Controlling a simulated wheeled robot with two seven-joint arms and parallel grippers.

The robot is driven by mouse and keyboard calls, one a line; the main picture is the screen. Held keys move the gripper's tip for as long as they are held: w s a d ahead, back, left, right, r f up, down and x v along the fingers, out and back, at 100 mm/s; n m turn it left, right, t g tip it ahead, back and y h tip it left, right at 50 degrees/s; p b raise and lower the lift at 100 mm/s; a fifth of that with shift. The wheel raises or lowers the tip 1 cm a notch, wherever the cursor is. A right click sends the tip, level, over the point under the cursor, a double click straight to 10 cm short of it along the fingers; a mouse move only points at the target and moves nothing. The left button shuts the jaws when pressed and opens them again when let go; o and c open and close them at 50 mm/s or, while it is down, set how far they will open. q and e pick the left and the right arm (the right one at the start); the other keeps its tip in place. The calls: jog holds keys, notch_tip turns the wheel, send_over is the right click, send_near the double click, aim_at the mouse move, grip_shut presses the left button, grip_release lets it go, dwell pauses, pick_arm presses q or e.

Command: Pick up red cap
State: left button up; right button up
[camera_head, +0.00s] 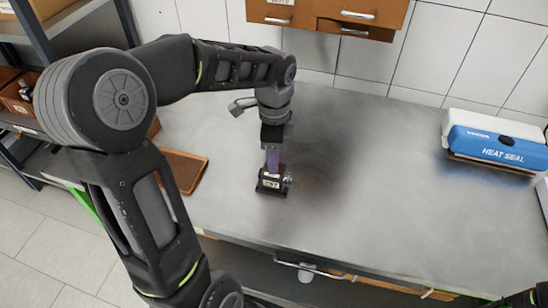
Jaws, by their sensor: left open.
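I cannot make out a red cap in the head view. My left gripper (272,158) points down over the middle-left of the grey bench and is open. It is directly above a small dark block-shaped device (271,183) with a pale label and a metal fitting on its right side. The gripper overlaps the top of this device, so I cannot tell whether they touch or whether something is hidden between the fingers. My right gripper is not in view.
The grey workbench (400,190) is mostly clear to the right. A blue and white heat sealer (495,142) stands at the right back. A brown tray (183,170) lies at the left. Orange-brown drawers (345,12) hang on the tiled wall. Shelving with bins (18,95) stands far left.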

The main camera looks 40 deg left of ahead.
pick_arm(q)
jog(key=shift+c, duration=0.3)
grip_shut()
dwell(0.5)
